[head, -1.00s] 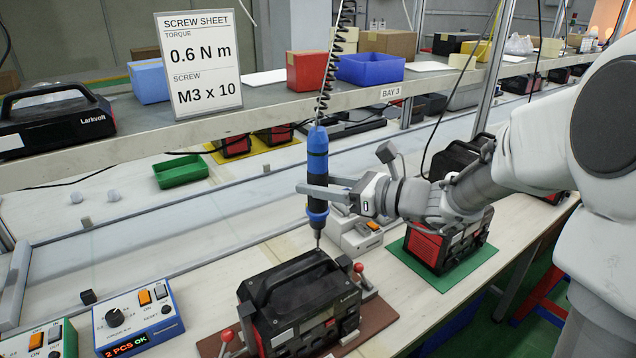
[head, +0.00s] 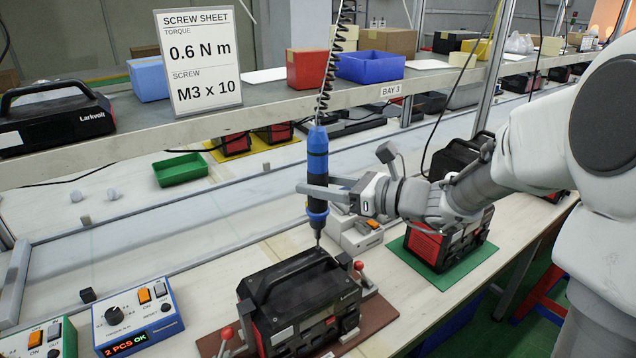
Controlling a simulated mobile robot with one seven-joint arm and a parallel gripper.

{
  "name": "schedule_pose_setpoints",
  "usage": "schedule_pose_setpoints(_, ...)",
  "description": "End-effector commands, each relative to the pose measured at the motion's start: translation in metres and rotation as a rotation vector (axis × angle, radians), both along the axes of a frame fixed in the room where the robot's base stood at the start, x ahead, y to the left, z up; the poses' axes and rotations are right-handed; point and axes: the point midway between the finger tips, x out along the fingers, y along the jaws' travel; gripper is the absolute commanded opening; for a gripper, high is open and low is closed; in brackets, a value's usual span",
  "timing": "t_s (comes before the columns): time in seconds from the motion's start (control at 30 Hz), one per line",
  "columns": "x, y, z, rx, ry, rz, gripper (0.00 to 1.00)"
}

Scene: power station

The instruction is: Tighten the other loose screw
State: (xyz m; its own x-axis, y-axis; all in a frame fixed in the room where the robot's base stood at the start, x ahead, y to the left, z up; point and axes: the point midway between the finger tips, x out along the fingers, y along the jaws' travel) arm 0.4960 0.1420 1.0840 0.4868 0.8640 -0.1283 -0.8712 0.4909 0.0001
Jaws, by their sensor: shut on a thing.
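My gripper (head: 318,191) is shut on a blue and black electric screwdriver (head: 317,165), which hangs upright from a coiled black cord. The screwdriver's bit points down at the rear top edge of a black and red Larkvolt power station (head: 312,300). The bit tip touches or is very close to the top; I cannot tell which. The power station sits on a brown mat (head: 378,312), between red-knobbed clamps (head: 358,267). The screws themselves are too small to make out.
A blue-edged controller (head: 138,318) at the lower left reads "2 PCS OK". A screw sheet (head: 198,62) shows 0.6 N m and M3 x 10. Another power station (head: 440,243) stands on a green mat to the right. A green tray (head: 180,169) lies behind. The shelf (head: 250,112) runs overhead behind.

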Motion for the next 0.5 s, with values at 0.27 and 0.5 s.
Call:
schedule_pose_setpoints(0.27,-0.0005,0.0007,-0.0042,-0.001,0.000,0.002,0.00)
schedule_pose_setpoints(0.5,-0.0006,0.0007,-0.0054,-0.001,0.000,0.002,0.00)
